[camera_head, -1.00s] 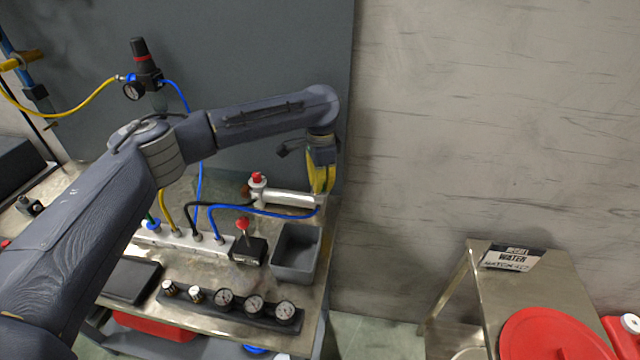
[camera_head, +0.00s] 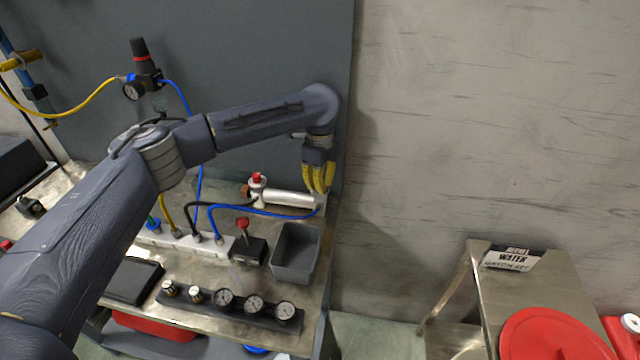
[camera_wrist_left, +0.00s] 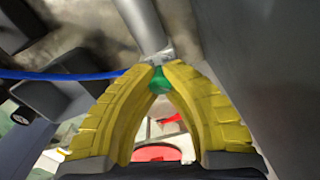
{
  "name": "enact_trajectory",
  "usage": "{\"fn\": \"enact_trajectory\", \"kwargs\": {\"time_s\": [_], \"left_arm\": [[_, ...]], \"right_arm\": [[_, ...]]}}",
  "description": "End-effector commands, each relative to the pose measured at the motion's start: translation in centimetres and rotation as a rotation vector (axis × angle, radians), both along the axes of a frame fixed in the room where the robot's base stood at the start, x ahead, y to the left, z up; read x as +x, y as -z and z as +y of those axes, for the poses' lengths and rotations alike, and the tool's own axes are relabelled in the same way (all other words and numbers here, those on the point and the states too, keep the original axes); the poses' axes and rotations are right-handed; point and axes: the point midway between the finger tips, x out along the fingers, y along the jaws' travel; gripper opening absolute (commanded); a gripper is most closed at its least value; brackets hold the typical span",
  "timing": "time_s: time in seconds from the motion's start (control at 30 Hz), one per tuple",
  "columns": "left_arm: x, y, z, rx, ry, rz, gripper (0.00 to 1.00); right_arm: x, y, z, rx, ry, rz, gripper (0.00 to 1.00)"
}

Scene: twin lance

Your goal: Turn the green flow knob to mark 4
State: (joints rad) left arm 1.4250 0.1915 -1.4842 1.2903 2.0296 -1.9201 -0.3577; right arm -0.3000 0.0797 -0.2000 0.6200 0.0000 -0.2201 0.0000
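The green flow knob (camera_wrist_left: 160,82) shows in the left wrist view, between the two yellow fingertips at the end of a grey metal cylinder (camera_wrist_left: 143,25). My left gripper (camera_wrist_left: 163,70) has its fingertips closed around the knob, touching it on both sides. In the head view my left gripper (camera_head: 318,190) points down at the right end of the silver cylinder (camera_head: 288,198), and the knob is hidden behind the fingers. I cannot read any marks around the knob. My right gripper is in neither view.
A grey bin (camera_head: 281,261) stands just in front of the cylinder. A blue hose (camera_head: 262,212) runs to the cylinder's right end. A red-topped valve (camera_head: 257,181) is at its left, and a row of gauges (camera_head: 254,304) lies at the bench front.

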Motion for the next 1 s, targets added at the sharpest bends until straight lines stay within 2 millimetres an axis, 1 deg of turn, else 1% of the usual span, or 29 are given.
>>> {"fn": "enact_trajectory", "kwargs": {"time_s": [0.03, 0.3, 0.77, 0.8, 1.0], "left_arm": [[-0.01, -0.25, -0.24, -0.005, 0.019, -0.002, 0.00], [-0.04, -0.24, -0.26, -0.005, 0.082, -0.002, 0.00], [-0.10, -0.21, -0.30, -0.006, 0.093, 0.000, 0.00], [-0.10, -0.20, -0.30, -0.006, 0.093, 0.000, 0.11], [-0.07, -0.10, -0.18, -0.003, 0.092, 0.001, 0.34]], "right_arm": [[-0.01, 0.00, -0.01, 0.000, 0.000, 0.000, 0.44], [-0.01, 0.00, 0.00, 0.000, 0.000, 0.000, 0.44], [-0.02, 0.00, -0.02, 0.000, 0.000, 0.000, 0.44], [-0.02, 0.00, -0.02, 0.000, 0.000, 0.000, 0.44], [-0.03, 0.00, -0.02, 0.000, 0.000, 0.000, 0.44]]}}
